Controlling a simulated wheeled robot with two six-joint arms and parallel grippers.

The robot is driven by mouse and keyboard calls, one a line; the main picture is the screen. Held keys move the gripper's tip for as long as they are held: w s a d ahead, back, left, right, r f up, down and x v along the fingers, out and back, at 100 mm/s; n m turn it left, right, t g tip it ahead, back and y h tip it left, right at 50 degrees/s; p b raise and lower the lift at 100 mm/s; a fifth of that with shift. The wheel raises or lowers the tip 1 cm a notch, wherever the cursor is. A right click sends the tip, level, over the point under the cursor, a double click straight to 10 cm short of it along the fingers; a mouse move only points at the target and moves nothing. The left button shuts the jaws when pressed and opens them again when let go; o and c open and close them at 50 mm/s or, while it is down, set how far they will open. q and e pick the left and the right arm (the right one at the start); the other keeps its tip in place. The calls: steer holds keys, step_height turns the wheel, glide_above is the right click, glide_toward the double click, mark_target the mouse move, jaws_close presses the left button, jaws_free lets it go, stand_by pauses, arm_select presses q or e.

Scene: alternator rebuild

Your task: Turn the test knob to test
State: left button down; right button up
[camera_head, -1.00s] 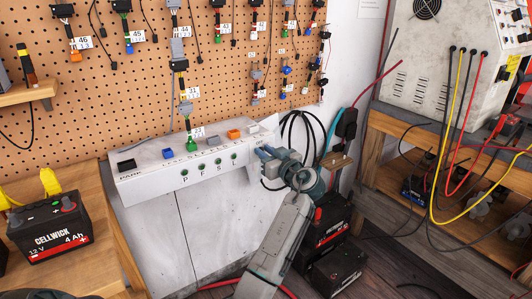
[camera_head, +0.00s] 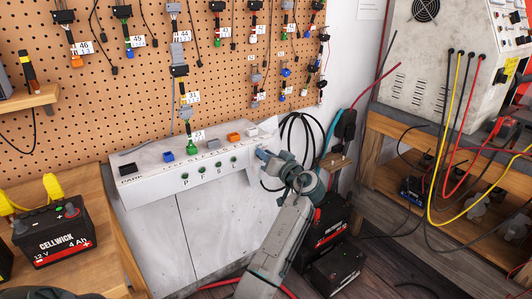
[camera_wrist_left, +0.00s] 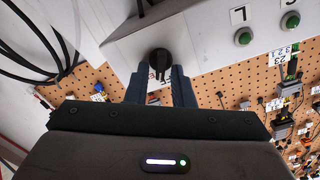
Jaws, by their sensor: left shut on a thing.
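The test panel (camera_head: 150,188) is a long white sloped console below the pegboard, with a row of green round buttons. The test knob (camera_wrist_left: 159,60) is black and round, on the panel's face in the left wrist view. My left gripper (camera_head: 264,155) is at the panel's right end in the head view and hides the knob there. In the left wrist view its two dark fingers (camera_wrist_left: 157,78) are shut on the knob, one on each side. The knob's setting cannot be read.
Several coloured connectors, such as a green one (camera_head: 192,146), stand on the panel's top. Black cables (camera_head: 292,125) hang close by on the right. Batteries (camera_head: 336,268) stand on the floor behind my left arm. A Cellwick battery (camera_head: 66,243) sits on the wooden bench at left.

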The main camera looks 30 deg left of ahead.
arm_select(q)
steer(key=shift+w+f+m+p, duration=0.1)
steer(key=shift+m+p, duration=0.75)
steer(key=shift+m, duration=0.8)
steer(key=shift+w+f+m+p, duration=0.1)
steer(key=shift+m+p, duration=0.75)
steer(key=shift+m, duration=0.8)
arm_select(e)
steer(key=shift+d+f+g+h, duration=0.15)
steer(key=shift+d+f+g, duration=0.25)
steer(key=shift+f, duration=0.35)
steer(key=shift+d+f+g+h, duration=0.1)
steer(key=shift+d+f+g, duration=0.3)
steer(key=shift+f, duration=0.3)
steer(key=shift+d+f+g+h, duration=0.15)
steer(key=shift+d+f+g, duration=0.25)
steer(key=shift+f, duration=0.35)
arm_select(q)
steer(key=c, duration=1.5)
jaws_free()
steer(key=shift+d, duration=0.1)
steer(key=shift+c, duration=0.2)
steer(key=b+v, duration=0.1)
steer(key=v, duration=0.9)
steer(key=shift+s+d, duration=0.15)
steer(key=shift+d, duration=0.2)
arm_select(e)
steer(key=v, duration=0.5)
steer(key=shift+w+a, duration=0.1)
steer(key=shift+a, duration=0.05)
